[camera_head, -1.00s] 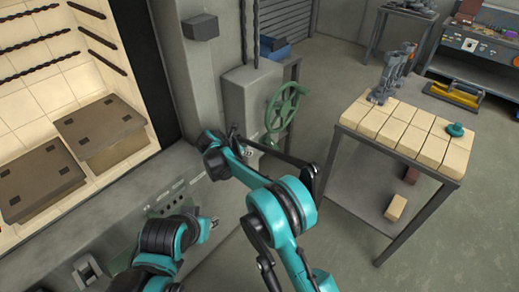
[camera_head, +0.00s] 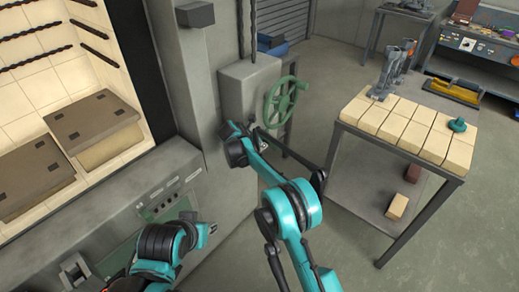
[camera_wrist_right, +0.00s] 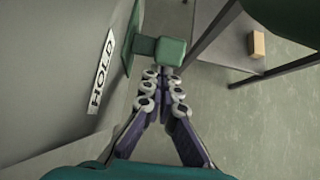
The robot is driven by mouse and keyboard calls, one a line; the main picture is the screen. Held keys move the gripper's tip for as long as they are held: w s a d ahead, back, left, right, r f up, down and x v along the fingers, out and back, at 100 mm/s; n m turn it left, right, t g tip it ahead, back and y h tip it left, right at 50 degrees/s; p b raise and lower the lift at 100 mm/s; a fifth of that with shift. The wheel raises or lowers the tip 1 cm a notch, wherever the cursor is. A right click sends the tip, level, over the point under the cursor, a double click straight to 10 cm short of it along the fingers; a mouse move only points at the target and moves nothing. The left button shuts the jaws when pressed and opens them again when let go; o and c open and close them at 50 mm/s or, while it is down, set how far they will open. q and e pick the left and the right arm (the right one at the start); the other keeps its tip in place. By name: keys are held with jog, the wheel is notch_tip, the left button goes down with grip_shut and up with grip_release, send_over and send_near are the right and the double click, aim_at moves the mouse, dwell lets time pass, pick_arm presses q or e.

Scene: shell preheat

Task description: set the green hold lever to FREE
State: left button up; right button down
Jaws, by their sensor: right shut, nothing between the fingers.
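The green hold lever (camera_wrist_right: 160,49) shows at the top middle of the right wrist view as a green block on a stem beside the grey wall. A white label reading HOLD (camera_wrist_right: 102,72) is on that wall to its left. My right gripper (camera_wrist_right: 166,80) is shut and empty, its fingertips right at the near face of the green block; I cannot tell whether they touch. In the head view my right gripper (camera_head: 232,132) is by the grey box left of the handwheel, and the lever cannot be made out there. My left arm is at the lower left; its fingers are not clear.
A green handwheel (camera_head: 286,101) stands out from the grey box (camera_head: 250,85). A metal table (camera_head: 405,152) with pale bricks stands to the right, with a brick (camera_head: 397,206) on its lower shelf. The furnace chamber (camera_head: 80,120) is at the left. Open floor lies between.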

aim_at(266, 138)
jog(key=shift+r, duration=0.1)
jog(key=p, duration=0.1)
jog(key=r+g+y+p, duration=0.1)
jog(key=p, duration=0.1)
jog(key=shift+w+d+r, duration=0.3)
jog(key=shift+w+d, duration=0.05)
jog(key=shift+w, duration=0.05)
jog(key=shift+w+d+r+p, duration=0.2)
jog(key=shift+w+r+p, duration=0.1)
jog(key=shift+w, duration=0.05)
jog(key=shift+f, duration=0.1)
jog(key=shift+s+a, duration=0.1)
